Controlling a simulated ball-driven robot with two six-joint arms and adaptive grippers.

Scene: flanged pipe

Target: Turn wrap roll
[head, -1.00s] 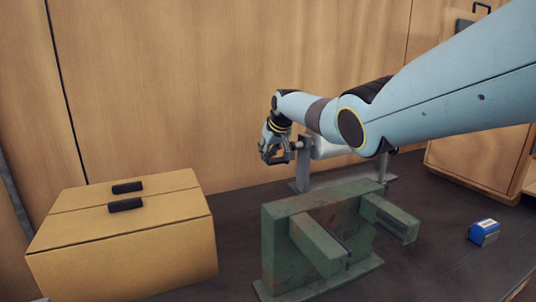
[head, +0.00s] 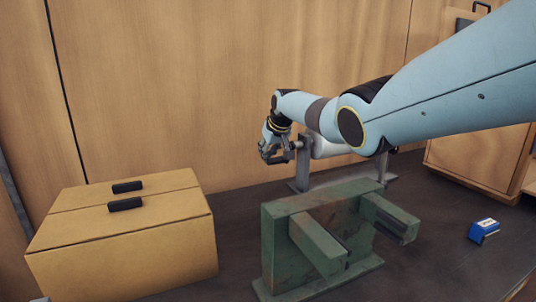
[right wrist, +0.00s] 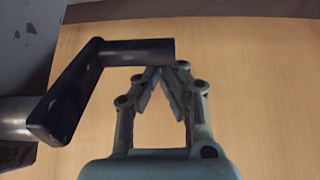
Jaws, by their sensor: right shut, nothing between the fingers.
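The wrap roll (head: 328,148) is a pale roll held between grey upright posts of a stand (head: 303,172) at the back. My blue right arm hides part of it. A dark crank handle (right wrist: 140,52) with a bent arm shows large in the right wrist view. My right gripper (head: 274,157) is at the crank end, left of the roll. In the right wrist view the right gripper (right wrist: 160,72) has its fingertips together, right by the free end of the handle. Nothing is held between them; whether they touch the handle I cannot tell. My left gripper is not in view.
A green metal fixture (head: 290,240) with two protruding arms stands in front of the roll stand. A tan box (head: 120,240) with black handles is at the left. A small blue object (head: 484,230) lies at the right. A wooden wall closes the back.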

